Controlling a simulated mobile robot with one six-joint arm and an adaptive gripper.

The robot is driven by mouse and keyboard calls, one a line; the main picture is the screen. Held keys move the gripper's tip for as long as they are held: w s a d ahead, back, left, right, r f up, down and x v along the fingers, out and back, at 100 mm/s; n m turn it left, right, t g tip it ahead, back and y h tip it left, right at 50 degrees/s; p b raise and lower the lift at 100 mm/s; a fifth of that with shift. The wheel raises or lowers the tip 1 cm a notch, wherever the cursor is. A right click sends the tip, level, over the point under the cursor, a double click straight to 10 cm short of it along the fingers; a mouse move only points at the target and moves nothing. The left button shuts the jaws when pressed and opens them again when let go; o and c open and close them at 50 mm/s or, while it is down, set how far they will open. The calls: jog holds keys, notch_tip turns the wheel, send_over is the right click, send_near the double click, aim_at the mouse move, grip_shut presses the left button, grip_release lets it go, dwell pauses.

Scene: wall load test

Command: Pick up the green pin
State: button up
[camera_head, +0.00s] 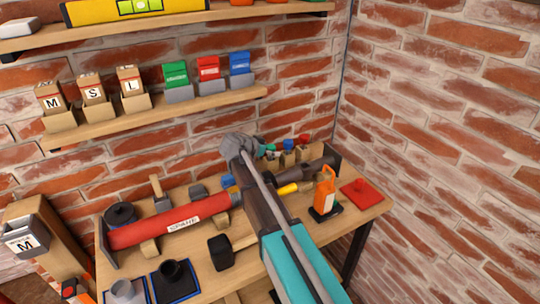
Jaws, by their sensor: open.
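A small green piece (262,150), perhaps the green pin, shows just right of the end of my arm, at the left end of a row of small coloured pieces in wooden blocks (303,153) at the back of the bench. Its shape is too small to tell, and my arm may hide part of it. My gripper (239,146) is the grey end of my arm, left of that piece in the picture. It is open; its fingers are hard to make out, and I cannot tell how far it is from the row.
The bench (368,212) carries a red tube marked SPARE (170,222), a black block (220,252), an orange-handled tool (325,192) and a red plate (361,192). A shelf (160,111) with coloured boxes is above. Brick walls close the back and right.

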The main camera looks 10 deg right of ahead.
grip_shut()
dwell(0.5)
jog(key=shift+r, duration=0.2)
notch_tip(320, 180, up, 10)
jog(key=p, duration=1)
jog(key=shift+f, duration=0.2)
dwell(0.4)
